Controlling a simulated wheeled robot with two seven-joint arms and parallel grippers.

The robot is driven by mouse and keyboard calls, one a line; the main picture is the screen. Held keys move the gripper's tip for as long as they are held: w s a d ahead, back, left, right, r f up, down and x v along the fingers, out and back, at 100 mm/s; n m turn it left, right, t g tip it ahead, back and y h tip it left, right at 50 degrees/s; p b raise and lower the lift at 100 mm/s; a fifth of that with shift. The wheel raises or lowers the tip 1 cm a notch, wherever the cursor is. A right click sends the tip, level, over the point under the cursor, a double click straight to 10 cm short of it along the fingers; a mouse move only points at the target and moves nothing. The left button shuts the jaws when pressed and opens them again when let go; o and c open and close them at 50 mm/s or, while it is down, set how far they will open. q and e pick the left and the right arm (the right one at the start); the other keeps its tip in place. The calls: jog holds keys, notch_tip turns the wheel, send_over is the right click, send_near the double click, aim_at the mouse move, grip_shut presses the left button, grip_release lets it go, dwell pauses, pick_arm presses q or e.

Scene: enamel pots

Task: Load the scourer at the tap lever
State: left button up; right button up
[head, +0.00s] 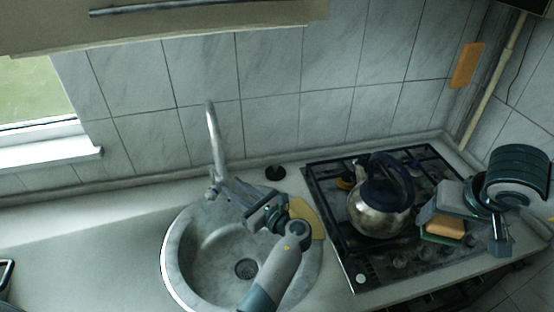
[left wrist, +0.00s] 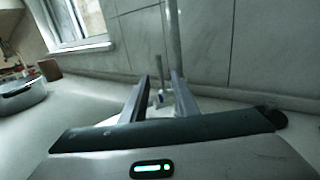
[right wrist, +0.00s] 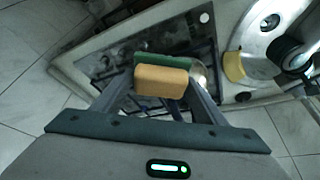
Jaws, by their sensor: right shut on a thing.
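The scourer (head: 445,228), a yellow-orange sponge with a green side, is between the fingers of my right gripper (head: 437,214), over the front right of the hob. It also shows in the right wrist view (right wrist: 162,80), green layer behind. The tap (head: 213,135) rises behind the round sink. Its lever (head: 211,192) is small at the tap's base and partly hidden. My left gripper (head: 232,190) points at the tap base from the right with fingers apart. In the left wrist view, the lever (left wrist: 157,98) shows between the fingers. I cannot tell whether they touch it.
The round sink (head: 178,262) lies under my left arm. A yellow piece (head: 308,217) sits at its right rim. A kettle (head: 376,210) stands on the hob (head: 325,190), left of my right gripper. A lidded pot (left wrist: 22,94) stands far left. The left worktop (head: 90,250) is mostly clear.

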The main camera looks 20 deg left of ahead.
pick_arm(q)
jog(key=shift+s+a, duration=0.1)
pick_arm(e)
jog(key=shift+s, duration=0.2)
jog(key=shift+w+f, duration=0.1)
jog(key=shift+f, duration=0.05)
pick_arm(q)
jog(key=b, duration=0.3)
send_over(214, 186)
jog(key=shift+d, duration=0.45)
pick_arm(e)
notch_tip(214, 186, down, 3)
jog(key=shift+r, duration=0.2)
pick_arm(q)
jog(key=shift+w+a, duration=0.25)
jog(key=shift+a, duration=0.35)
pick_arm(e)
jog(key=shift+f, duration=0.15)
pick_arm(q)
grip_shut()
